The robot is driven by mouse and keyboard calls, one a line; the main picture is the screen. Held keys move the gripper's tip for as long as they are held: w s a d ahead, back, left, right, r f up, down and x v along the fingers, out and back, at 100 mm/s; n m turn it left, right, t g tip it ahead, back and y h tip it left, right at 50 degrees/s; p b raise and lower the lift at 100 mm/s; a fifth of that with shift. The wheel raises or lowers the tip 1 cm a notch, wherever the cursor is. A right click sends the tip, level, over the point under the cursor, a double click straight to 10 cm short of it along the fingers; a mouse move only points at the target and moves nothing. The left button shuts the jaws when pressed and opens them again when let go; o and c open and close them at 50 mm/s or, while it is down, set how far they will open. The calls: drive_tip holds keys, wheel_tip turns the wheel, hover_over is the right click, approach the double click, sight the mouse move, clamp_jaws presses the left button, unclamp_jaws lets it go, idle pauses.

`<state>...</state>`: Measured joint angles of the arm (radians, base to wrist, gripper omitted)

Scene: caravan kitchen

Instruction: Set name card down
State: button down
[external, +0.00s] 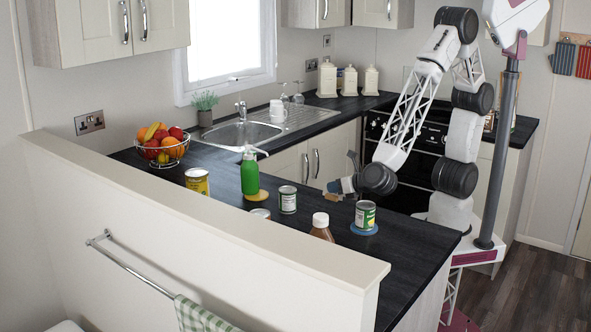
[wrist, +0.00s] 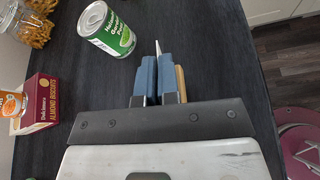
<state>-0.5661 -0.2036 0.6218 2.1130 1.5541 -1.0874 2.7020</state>
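My gripper (external: 346,187) hangs over the dark worktop, left of the green can on the blue coaster. In the wrist view its two blue fingers (wrist: 157,80) are close together. A thin white edge (wrist: 158,47) stands out between their tips; it looks like the name card seen edge-on, its face hidden. A narrow tan strip (wrist: 181,83) shows beside the right finger; I cannot tell what it is. The worktop (wrist: 225,70) lies below the fingers, and I cannot tell whether the card touches it.
A green-labelled can (external: 365,214) stands on a blue coaster (external: 364,230). A biscuit box (wrist: 40,103) shows at left in the wrist view. Worktop right of the fingers is bare.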

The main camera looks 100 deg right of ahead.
sight(335, 196)
drive_tip(key=shift+w+f, duration=0.1)
drive_tip(key=shift+f, duration=1.65)
drive_tip(key=shift+f, duration=0.15)
drive_tip(key=c, duration=1.4)
unclamp_jaws()
drive_tip(key=shift+o, duration=0.2)
drive_tip(key=shift+v, duration=1.05)
drive_tip(key=r, duration=0.6)
drive_tip(key=shift+s+a, duration=0.3)
drive_tip(key=shift+r, duration=0.8)
